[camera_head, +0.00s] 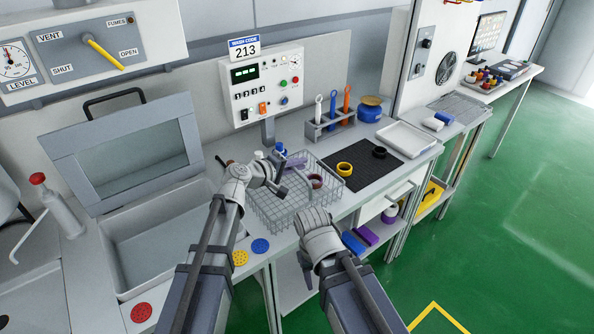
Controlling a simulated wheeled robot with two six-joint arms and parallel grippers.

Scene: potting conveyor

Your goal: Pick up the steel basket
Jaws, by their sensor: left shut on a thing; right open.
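The steel basket (281,212) is a wire basket on the counter, in the middle of the head view. It holds a brown ring-shaped thing (315,181) and a purple thing (296,163). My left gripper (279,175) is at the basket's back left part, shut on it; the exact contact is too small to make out. My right gripper (314,218) is open at the basket's front right side. Its fingertips are mostly hidden by its own body, so I cannot tell whether it touches the wire.
An open-lidded washer tub (150,240) is left of the basket. A black mat (377,170) with yellow (345,169) and black rings lies to the right. A tool rack (326,128) and control panel (262,87) stand behind. Yellow and blue discs (260,246) lie at the front edge.

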